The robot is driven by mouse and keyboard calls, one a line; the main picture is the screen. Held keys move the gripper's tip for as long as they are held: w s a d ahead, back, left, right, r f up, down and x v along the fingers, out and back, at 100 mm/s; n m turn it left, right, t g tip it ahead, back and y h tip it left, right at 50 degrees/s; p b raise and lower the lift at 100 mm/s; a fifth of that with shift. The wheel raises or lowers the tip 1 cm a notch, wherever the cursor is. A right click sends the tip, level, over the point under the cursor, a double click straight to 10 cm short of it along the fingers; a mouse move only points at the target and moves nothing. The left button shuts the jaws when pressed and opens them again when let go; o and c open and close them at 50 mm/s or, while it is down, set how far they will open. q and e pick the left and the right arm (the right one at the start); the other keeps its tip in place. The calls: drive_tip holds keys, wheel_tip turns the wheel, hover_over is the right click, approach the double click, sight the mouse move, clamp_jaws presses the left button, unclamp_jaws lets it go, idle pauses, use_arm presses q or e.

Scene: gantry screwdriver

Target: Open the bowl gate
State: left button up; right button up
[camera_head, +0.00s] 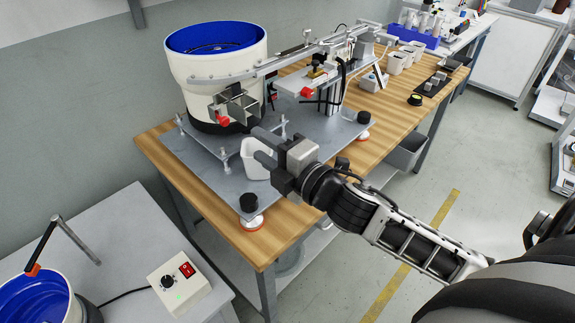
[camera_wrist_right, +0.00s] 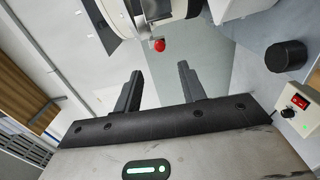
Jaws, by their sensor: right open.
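The bowl (camera_head: 222,75) is a white bowl feeder with a blue interior, standing on the grey plate on the wooden bench. The bowl gate (camera_head: 238,106) is a metal box-like part on its front side, with a red knob (camera_head: 223,121) low on it. The red knob also shows in the right wrist view (camera_wrist_right: 159,45), beyond and roughly between the fingertips. My right gripper (camera_head: 259,145) is open and empty, in front and to the right of the gate, apart from it. Its fingers point toward the bowl. My left gripper is not in view.
A white cup (camera_head: 252,165) stands on the plate, partly behind my right gripper. Metal posts (camera_head: 226,163) and a black knob (camera_head: 249,202) rise from the plate. A metal rail (camera_head: 285,63) runs right from the bowl. A control box (camera_head: 178,282) sits on the lower left table.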

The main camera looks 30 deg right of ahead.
drive_tip(key=v, duration=0.6)
drive_tip(key=shift+b, duration=0.45)
drive_tip(key=s+a+f+m+g, duration=0.2)
drive_tip(key=s+f+m, duration=0.1)
drive_tip(key=f+m, duration=0.3)
drive_tip(key=s+a+f+m+g+h, duration=0.1)
drive_tip(key=s+a+f+m+g, duration=0.1)
drive_tip(key=f+m, duration=0.4)
drive_tip(key=s+a+f+m+g, duration=0.3)
drive_tip(key=s+a+f+m, duration=0.1)
drive_tip(key=f, duration=0.7)
drive_tip(key=shift+s+f+m, duration=0.3)
drive_tip(key=shift+s+m, duration=0.4)
drive_tip(key=shift+m, duration=0.4)
drive_tip(key=shift+a, duration=0.1)
drive_tip(key=shift+c, duration=0.5)
